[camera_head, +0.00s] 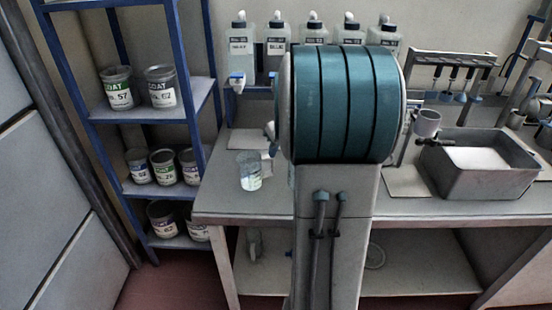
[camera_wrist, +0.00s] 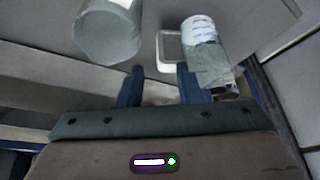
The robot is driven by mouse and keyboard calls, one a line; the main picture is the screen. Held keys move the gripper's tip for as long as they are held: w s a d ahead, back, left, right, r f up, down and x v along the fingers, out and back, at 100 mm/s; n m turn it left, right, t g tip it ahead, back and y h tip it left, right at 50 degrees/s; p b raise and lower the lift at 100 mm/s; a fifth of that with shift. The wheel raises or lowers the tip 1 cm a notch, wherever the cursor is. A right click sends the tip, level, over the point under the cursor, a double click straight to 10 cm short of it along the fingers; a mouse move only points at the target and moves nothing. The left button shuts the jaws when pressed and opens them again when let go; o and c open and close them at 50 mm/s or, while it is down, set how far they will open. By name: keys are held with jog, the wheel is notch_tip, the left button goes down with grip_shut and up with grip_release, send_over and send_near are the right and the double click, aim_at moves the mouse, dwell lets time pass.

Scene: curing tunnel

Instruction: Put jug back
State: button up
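A clear jug-like vessel (camera_head: 249,172) with a pale label or contents low on it stands upright near the left end of the grey bench (camera_head: 225,205). In the wrist view, a large translucent grey vessel (camera_wrist: 108,38) shows at the upper left, and a smaller clear vessel with a white printed band (camera_wrist: 203,55) shows at the upper right. I cannot tell which is the jug. My gripper (camera_wrist: 157,82) has its two blue fingers apart with nothing held between them. The right finger's tip is close to the banded vessel; contact is unclear. The head view does not show my gripper.
Several dispenser bottles (camera_head: 276,42) stand along the back wall. A blue shelf rack (camera_head: 105,115) with grey pots is left of the bench. A grey tub (camera_head: 478,183) with white contents and a tool rack (camera_head: 455,60) are at right. My arm blocks the bench's middle.

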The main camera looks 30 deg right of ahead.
jog(key=s+a+r+g, duration=0.1)
jog(key=s+a, duration=0.4)
jog(key=a, duration=0.3)
jog(key=s+a+r, duration=0.2)
jog(key=s+a, duration=0.3)
jog(key=a, duration=0.3)
jog(key=s+a+f+g, duration=0.1)
jog(key=s+a+f, duration=0.2)
jog(key=s+a, duration=0.3)
jog(key=s, duration=0.4)
jog(key=shift+a+f, duration=0.4)
